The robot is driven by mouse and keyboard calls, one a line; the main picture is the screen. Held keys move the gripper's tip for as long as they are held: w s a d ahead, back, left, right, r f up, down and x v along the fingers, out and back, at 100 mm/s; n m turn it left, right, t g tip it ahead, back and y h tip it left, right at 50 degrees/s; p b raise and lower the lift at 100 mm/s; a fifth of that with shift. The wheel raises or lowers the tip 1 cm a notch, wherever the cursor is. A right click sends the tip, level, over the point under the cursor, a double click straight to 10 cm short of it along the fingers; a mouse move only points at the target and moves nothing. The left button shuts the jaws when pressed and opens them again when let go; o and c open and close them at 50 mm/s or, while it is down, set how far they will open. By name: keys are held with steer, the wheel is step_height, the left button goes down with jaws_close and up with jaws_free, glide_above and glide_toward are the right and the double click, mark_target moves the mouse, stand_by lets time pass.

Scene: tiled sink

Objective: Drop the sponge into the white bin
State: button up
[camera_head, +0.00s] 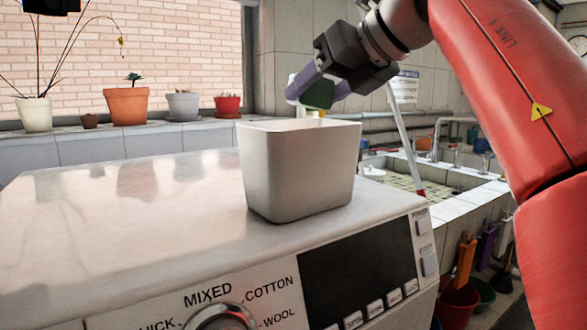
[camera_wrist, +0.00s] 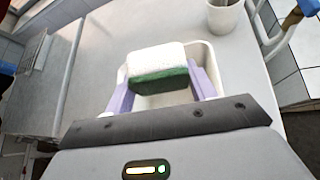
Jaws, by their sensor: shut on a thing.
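The white bin (camera_head: 296,175) stands upright on top of the washing machine in the head view. Its rim also shows in the wrist view (camera_wrist: 212,75), below the sponge. The sponge (camera_wrist: 158,68) is white on one side and green on the other. My gripper (camera_wrist: 160,90), with purple fingers, is shut on the sponge from both sides. In the head view my gripper (camera_head: 318,93) holds the sponge (camera_head: 318,94) above the bin's back rim, apart from it. The bin's inside is mostly hidden in both views.
The washing machine top (camera_head: 120,215) is clear left of the bin. Potted plants (camera_head: 127,106) stand on the window ledge behind. A tiled sink (camera_head: 440,185) is at the right. A light cup-like container (camera_wrist: 223,16) shows in the wrist view.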

step_height(320, 180, down, 4)
steer(key=shift+r+b, duration=0.2)
steer(key=shift+b, duration=0.2)
steer(key=o, duration=1)
steer(key=shift+c, duration=0.2)
steer(key=v, duration=0.8)
steer(key=shift+p, duration=0.4)
